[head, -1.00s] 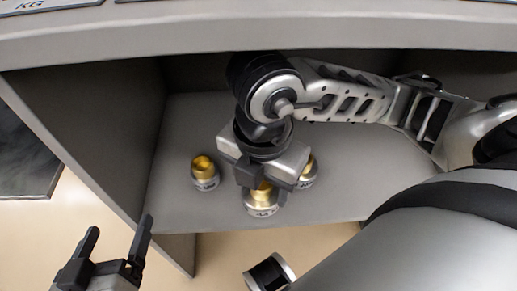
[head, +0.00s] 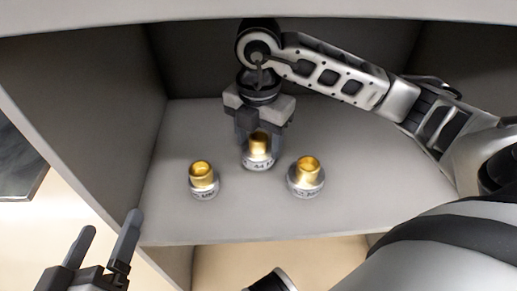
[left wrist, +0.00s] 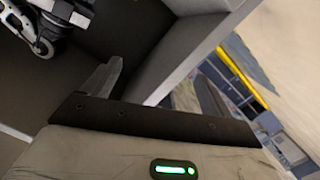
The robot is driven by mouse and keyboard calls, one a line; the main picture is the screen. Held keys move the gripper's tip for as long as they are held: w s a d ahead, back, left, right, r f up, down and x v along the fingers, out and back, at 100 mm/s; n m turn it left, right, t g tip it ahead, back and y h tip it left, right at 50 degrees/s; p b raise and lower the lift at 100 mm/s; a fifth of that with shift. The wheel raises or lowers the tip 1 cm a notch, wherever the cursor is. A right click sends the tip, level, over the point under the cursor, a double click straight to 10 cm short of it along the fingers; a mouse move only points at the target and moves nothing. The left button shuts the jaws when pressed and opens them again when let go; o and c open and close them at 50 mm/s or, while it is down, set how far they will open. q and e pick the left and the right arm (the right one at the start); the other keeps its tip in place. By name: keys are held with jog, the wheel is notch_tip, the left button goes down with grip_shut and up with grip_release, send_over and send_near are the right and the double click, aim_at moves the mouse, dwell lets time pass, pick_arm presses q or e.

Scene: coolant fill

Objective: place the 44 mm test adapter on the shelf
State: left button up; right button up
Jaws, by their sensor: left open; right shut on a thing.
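Three adapters with brass tops and silver labelled bases are at the grey shelf (head: 235,218). The 44 mm test adapter (head: 259,160) is the middle one, marked "44", and sits further back than the others. My right gripper (head: 260,140) comes down from above and is shut on its brass top. The adapter looks upright; I cannot tell whether its base touches the shelf. Another adapter (head: 203,180) stands to the left and a third (head: 306,177) to the right, both apart from it. My left gripper (head: 100,250) is open and empty at the lower left, outside the shelf.
The shelf has a left side wall (head: 120,120) and a top panel (head: 330,14) close above my right arm. A dark cylindrical part (head: 270,280) shows below the shelf's front edge. Bare shelf lies in front of the adapters.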

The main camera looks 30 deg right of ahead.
aim_at(258, 148)
notch_tip(258, 148, down, 3)
jog(key=shift+w+d+b, duration=0.1)
jog(key=shift+b, duration=0.5)
jog(key=shift+w, duration=0.1)
pick_arm(q)
jog(key=shift+w+r+t+h, duration=0.15)
jog(key=shift+w+r+t, duration=0.1)
jog(key=shift+r, duration=0.2)
jog(key=shift+w+r+t+h, duration=0.15)
jog(key=shift+r+t, duration=0.1)
jog(key=shift+r, duration=0.2)
pick_arm(e)
jog(key=shift+r, duration=0.15)
jog(key=o, duration=1.1)
jog(key=shift+c, duration=0.2)
pick_arm(q)
jog(key=shift+w+r+m, duration=0.1)
jog(key=shift+m, duration=0.2)
